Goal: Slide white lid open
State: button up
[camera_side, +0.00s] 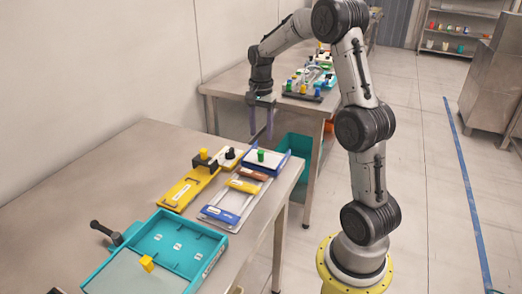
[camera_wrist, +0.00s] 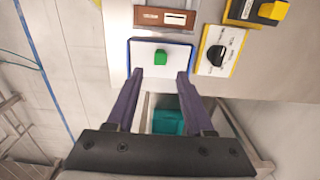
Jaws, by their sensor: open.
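The white lid (camera_side: 274,162) is a flat plate with a blue edge and a green knob (camera_side: 261,155), at the far end of a tray on the near table. In the wrist view the white lid (camera_wrist: 175,62) lies ahead of my fingers, with the green knob (camera_wrist: 160,58) near its middle. My gripper (camera_side: 262,136) points down above the lid, with its purple fingers apart and empty. In the wrist view my gripper (camera_wrist: 160,74) has one fingertip towards each side of the knob. The fingers appear to be clear of the knob; the exact height gap is hard to judge.
A brown block (camera_side: 254,174), a yellow block (camera_side: 243,185) and a blue block (camera_side: 220,214) lie along the same tray. A yellow panel (camera_side: 178,192) and a white dial panel (camera_side: 225,160) stand beside it. A teal box (camera_side: 172,243) is at the front. A teal bin (camera_side: 294,150) stands beyond the table edge.

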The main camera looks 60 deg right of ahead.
aim_at(261, 152)
notch_tip(261, 152, down, 8)
jog(key=shift+r, duration=0.15)
dwell(0.3)
grip_shut()
jog(key=shift+r, duration=0.1)
dwell(1.2)
